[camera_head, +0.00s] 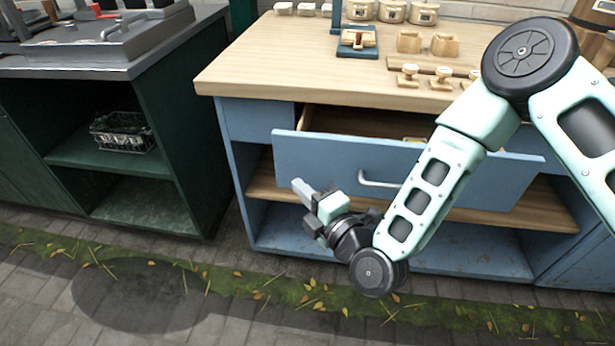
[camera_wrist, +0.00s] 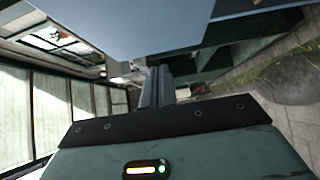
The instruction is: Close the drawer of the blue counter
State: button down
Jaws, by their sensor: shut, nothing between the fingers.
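The blue counter (camera_head: 240,119) has a light wooden top. Its drawer (camera_head: 325,159) is pulled out, with a blue front, a metal bar handle (camera_head: 378,181) and a wooden inside partly visible behind the front. My gripper (camera_head: 298,188) is shut and empty. It is in front of the drawer front, near its lower left part; whether it touches cannot be told. In the wrist view the shut fingers (camera_wrist: 158,85) point away from the camera, and a blue panel (camera_wrist: 140,25), likely the drawer front, fills the top. My arm hides the drawer's right part.
A dark green counter (camera_head: 175,120) with a grey top stands at the left, a wire basket (camera_head: 122,132) on its shelf. Jars (camera_head: 392,11) and wooden pieces (camera_head: 410,42) stand on the blue counter. The paved floor (camera_head: 50,310) in front is clear apart from moss and leaves.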

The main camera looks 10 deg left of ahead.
aim_at(296, 167)
jog(key=shift+w+d, duration=0.15)
jog(key=shift+w, duration=1.8)
jog(key=shift+f, duration=0.1)
